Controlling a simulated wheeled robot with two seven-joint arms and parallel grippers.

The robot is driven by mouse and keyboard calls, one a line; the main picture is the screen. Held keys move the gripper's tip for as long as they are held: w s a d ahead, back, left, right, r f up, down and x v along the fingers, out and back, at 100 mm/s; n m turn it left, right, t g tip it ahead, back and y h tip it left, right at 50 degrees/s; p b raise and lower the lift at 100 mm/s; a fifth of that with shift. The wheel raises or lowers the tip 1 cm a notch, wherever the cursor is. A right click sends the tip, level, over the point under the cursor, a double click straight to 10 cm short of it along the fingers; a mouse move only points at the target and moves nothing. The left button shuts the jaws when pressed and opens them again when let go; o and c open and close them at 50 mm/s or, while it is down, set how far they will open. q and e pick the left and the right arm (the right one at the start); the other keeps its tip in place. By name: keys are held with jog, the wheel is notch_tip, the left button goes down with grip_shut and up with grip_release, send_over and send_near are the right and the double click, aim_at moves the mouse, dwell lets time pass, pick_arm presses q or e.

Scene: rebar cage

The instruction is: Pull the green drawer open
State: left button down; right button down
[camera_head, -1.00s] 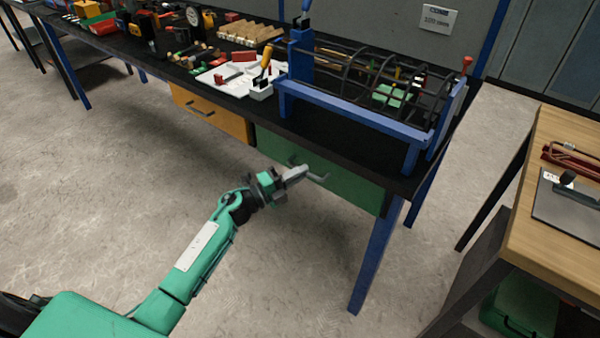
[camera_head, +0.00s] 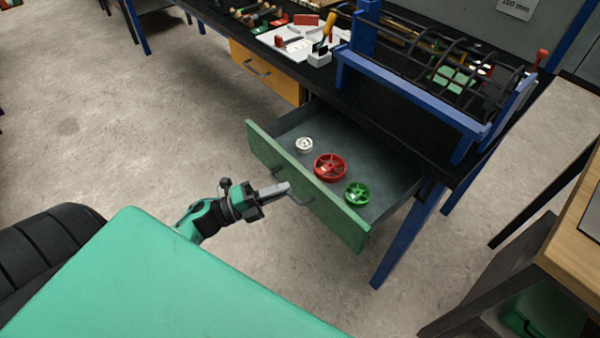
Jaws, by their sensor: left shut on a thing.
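The green drawer (camera_head: 262,148) under the black workbench stands pulled well out, with its grey inside showing. In it lie a white round part (camera_head: 304,145), a red wheel (camera_head: 330,168) and a green wheel (camera_head: 357,194). My left gripper (camera_head: 286,189) is at the front of the drawer, shut on its dark bar handle (camera_head: 306,197). The gripper's fingers hide part of the handle. My right gripper is not in view.
A closed orange drawer (camera_head: 265,74) is to the left. The blue rack with the rebar cage (camera_head: 410,92) stands on the bench (camera_head: 420,140) above. A blue bench leg (camera_head: 408,236) and a wooden-topped table (camera_head: 573,235) are at the right. Open floor lies left.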

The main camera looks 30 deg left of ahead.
pick_arm(q)
jog(key=shift+s+a, duration=0.25)
jog(key=shift+s, duration=0.45)
jog(key=shift+s+a, duration=0.3)
jog(key=shift+s, duration=0.35)
jog(key=shift+s+a, duration=0.25)
jog(key=shift+s, duration=0.45)
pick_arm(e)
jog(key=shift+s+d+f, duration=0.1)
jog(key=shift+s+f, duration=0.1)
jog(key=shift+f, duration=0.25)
pick_arm(q)
jog(key=c, duration=1.5)
grip_release()
